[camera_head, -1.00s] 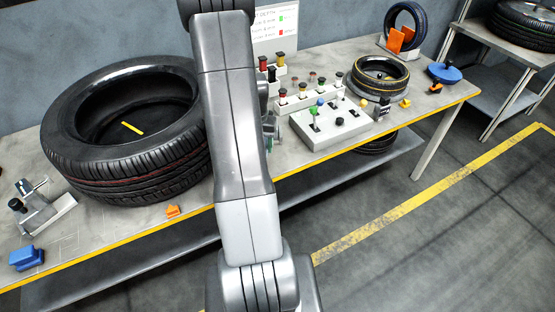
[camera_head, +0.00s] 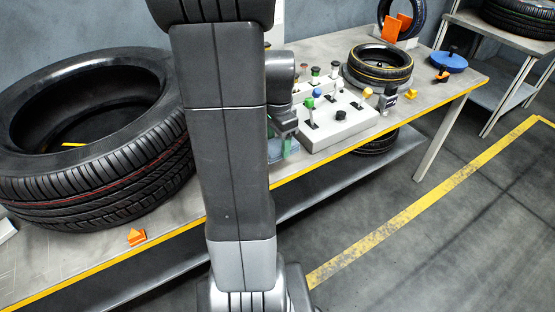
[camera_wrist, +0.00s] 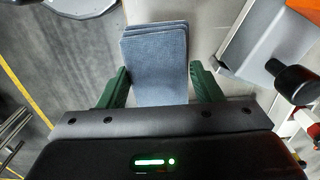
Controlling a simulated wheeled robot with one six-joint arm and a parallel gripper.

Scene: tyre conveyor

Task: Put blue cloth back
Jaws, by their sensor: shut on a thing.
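The blue cloth (camera_wrist: 155,40) shows in the wrist view as a folded, layered stack between the two green fingers of my gripper (camera_wrist: 158,75). My gripper is shut on it, and its far end reaches past the fingertips. In the head view my gripper (camera_head: 283,143) is at the table beside the white control box, partly hidden behind my arm. A small bluish patch shows below it there, but I cannot tell whether it is the cloth.
The large tyre (camera_head: 110,165) lies on the table (camera_head: 180,238) at left, with an orange piece (camera_head: 136,236) in front. The control box (camera_head: 338,128) with knobs is close to my gripper. A smaller tyre (camera_head: 380,70) and a blue round thing (camera_head: 450,62) stand further right.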

